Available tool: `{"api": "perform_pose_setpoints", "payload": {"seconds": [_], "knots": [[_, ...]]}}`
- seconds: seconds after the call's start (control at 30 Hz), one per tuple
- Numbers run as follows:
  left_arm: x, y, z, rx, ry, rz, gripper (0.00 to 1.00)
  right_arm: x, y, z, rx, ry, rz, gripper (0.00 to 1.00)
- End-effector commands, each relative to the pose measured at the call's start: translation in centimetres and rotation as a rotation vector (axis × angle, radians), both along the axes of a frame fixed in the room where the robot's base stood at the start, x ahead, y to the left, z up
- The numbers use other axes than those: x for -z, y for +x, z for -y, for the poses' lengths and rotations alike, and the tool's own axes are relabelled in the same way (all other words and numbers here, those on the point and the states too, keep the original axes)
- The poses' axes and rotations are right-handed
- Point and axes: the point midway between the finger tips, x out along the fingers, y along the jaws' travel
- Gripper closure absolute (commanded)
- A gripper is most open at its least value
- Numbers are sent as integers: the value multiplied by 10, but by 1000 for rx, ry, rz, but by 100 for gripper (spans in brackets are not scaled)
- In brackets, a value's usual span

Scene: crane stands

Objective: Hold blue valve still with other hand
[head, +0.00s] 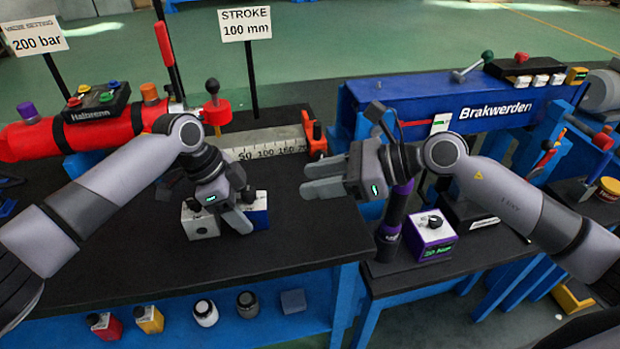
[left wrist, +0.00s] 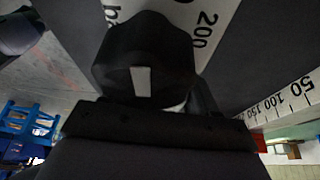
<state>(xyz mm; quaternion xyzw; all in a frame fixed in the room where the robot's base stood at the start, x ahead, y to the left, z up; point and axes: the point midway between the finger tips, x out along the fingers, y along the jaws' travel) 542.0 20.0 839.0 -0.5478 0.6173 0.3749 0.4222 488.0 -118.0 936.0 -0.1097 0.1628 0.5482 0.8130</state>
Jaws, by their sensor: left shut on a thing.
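The blue valve (head: 259,213) is a small box with white and blue faces on the black bench, partly covered by my left gripper. My left gripper (head: 240,213) points down over it and is shut on its black knob. That knob (left wrist: 145,60), with a white mark, fills the middle of the left wrist view; the fingertips are hard to make out there. My right gripper (head: 322,178) is to the right of the valve, its fingers pointing left toward it. The fingers are apart with nothing between them, and do not touch the valve.
A purple valve box (head: 430,236) with a black knob stands at the right on a lower bench. A stroke ruler (head: 262,148) lies behind the blue valve. A red cylinder (head: 75,132) and a blue Brakwerden unit (head: 470,105) stand further back. The bench front is clear.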

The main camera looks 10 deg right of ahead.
Motion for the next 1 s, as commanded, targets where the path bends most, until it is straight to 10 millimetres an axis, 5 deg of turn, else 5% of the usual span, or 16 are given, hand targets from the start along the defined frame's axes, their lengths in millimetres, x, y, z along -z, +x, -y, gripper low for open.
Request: {"api": "perform_pose_setpoints", "payload": {"seconds": [0.17, 0.2, 0.27, 0.67, 1.0], "knots": [[0, 0, -1, -1, 1, 1, 84, 0, 0, 0, 0, 0, 0, 61], [0, 0, -1, -1, 1, 1, 29, 0, 0, 0, 0, 0, 0, 61], [0, 0, -1, -1, 1, 1, 12, 0, 0, 0, 0, 0, 0, 61], [-8, 1, -3, 0, 0, 1, 12, 0, 0, 0, 0, 0, 0, 61], [-71, 4, -28, -2, -1, 5, 12, 0, 0, 0, 0, 0, 0, 61]]}}
